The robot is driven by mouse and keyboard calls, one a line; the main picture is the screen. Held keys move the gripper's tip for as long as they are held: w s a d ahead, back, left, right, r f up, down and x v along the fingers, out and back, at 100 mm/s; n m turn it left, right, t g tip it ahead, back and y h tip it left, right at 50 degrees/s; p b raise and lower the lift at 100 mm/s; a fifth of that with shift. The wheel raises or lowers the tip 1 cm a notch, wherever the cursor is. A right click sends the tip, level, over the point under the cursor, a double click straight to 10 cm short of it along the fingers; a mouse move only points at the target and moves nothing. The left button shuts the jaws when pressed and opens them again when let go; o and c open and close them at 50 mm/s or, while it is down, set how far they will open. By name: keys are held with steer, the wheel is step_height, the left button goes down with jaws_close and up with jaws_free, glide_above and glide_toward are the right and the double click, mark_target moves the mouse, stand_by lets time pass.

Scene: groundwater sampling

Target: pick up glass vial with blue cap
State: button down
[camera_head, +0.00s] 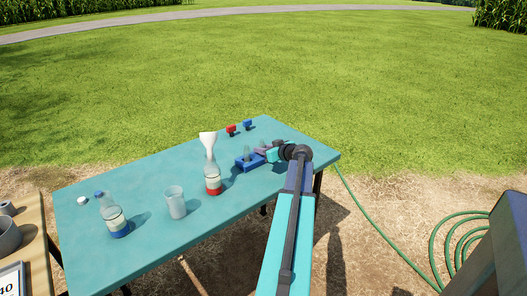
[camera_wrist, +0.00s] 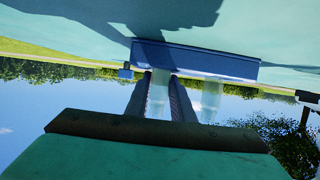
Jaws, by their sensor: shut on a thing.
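The blue rack (camera_head: 243,164) stands near the table's right end; the wrist view sees it upside down (camera_wrist: 195,62). Two clear glass vials stand at it. One vial (camera_wrist: 158,92) is between the two dark fingers of my gripper (camera_wrist: 161,95), which is shut on it. The other vial (camera_wrist: 211,100) stands just to the right in the wrist view, apart from the fingers. No blue cap shows on the held vial; its top end is hidden by my gripper. In the head view my gripper (camera_head: 262,152) reaches the rack from the right.
A green hose (camera_head: 385,229) lies on the ground.

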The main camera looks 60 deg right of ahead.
steer(key=shift+w+r, duration=0.15)
steer(key=shift+r, duration=0.7)
steer(key=s+a, duration=0.3)
steer(key=s+a+r, duration=0.1)
steer(key=s+a, duration=0.2)
steer(key=s+a+b, duration=0.1)
steer(key=s+a, duration=0.1)
steer(key=a, duration=0.1)
steer(key=shift+s+a+r, duration=0.3)
steer(key=shift+s, duration=0.1)
steer(key=shift+s+a+b, duration=0.25)
steer(key=shift+a+b, duration=0.05)
steer(key=shift+f+b, duration=0.1)
steer(key=shift+b, duration=0.75)
steer(key=shift+s+a+b, duration=0.1)
steer(key=shift+s+b, duration=0.05)
steer(key=shift+b, duration=0.3)
steer(key=b, duration=0.2)
steer(key=shift+s+a+b, duration=0.5)
steer(key=shift+a+b, duration=0.05)
steer(key=shift+b, duration=0.65)
steer(key=shift+s+a+r+b, duration=0.15)
steer(key=shift+r+b, duration=0.15)
steer(key=shift+b, duration=0.05)
